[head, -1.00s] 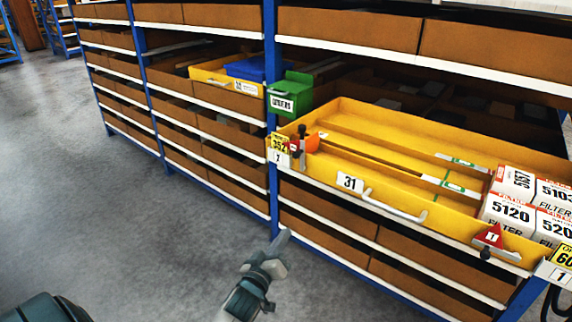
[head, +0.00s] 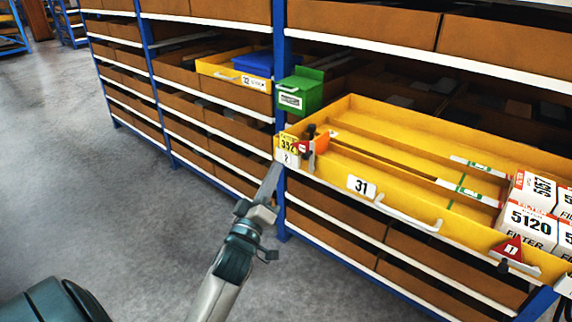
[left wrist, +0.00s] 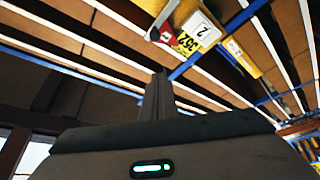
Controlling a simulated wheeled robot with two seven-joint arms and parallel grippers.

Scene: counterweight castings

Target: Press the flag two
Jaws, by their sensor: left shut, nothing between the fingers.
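A small red flag (head: 304,147) with a dark knob stands at the left end of the yellow drawer (head: 330,166); its number is too small to read. Beside it are a yellow number label and a white tag marked 2 (head: 290,158). A red triangular flag marked 1 (head: 511,249) sits at the drawer's right front. My left gripper (head: 275,169) is shut and empty, its tip just below and left of the white tag. In the left wrist view, the shut fingers (left wrist: 160,78) point up toward the red flag (left wrist: 166,34) and the tag (left wrist: 203,27), with no contact visible.
White filter boxes (head: 530,224) stand in the drawer's right end. A drawer handle (head: 408,215) sticks out in front. A green bin (head: 300,92) sits behind the left flag. A blue rack post (head: 281,210) is beside my fingers. The floor at left is clear.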

